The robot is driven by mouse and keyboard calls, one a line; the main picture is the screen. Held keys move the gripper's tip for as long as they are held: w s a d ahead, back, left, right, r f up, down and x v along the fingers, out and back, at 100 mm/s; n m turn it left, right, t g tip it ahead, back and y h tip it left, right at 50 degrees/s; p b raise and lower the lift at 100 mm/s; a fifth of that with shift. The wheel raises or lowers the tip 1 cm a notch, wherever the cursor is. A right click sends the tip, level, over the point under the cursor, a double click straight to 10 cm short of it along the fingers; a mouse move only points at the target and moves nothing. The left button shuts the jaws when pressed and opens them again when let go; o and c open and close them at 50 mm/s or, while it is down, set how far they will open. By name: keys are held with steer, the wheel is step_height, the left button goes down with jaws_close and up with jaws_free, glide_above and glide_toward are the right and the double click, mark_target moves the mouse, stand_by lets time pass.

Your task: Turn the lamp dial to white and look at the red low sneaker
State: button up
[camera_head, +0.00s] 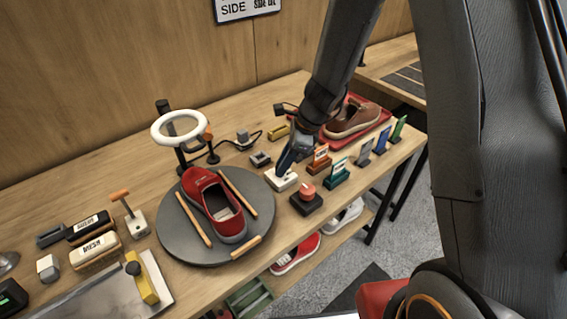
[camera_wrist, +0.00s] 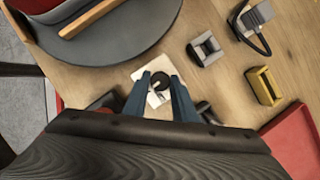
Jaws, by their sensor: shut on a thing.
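The lamp dial is a dark round knob (camera_wrist: 160,81) on a small white base (camera_head: 284,183), right of the turntable. My gripper (camera_head: 284,168) reaches down onto it from above. In the wrist view its two blue fingers (camera_wrist: 160,88) are shut on the knob, one on each side. The dial's markings are too small or hidden to read. The red low sneaker (camera_head: 197,186) lies on the round grey turntable (camera_head: 178,243) between wooden strips. The white ring lamp (camera_head: 158,138) stands behind the sneaker; I cannot tell its light setting.
A red push button (camera_head: 307,190) on a dark base stands just in front of the dial. Several coloured card stands (camera_head: 338,172) line the right front edge. A brown shoe (camera_head: 352,118) sits on a red tray behind them. Brushes (camera_head: 95,250) and a metal tray lie left.

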steer(key=n, duration=0.2)
steer(key=n+g, duration=0.2)
steer(key=n, duration=0.1)
steer(key=shift+w+n, duration=0.25)
steer(key=shift+n, duration=0.05)
steer(key=n+g, duration=0.1)
steer(key=n, duration=0.1)
steer(key=n+h+b, duration=0.1)
steer(key=n, duration=0.2)
steer(key=shift+w+a+n+g+h, duration=0.1)
steer(key=shift+a+n+g+h, duration=0.05)
steer(key=shift+n+g+h, duration=0.2)
steer(key=o, duration=1)
steer(key=shift+o, duration=0.2)
steer(key=b+v, duration=0.2)
steer(key=v, duration=0.6)
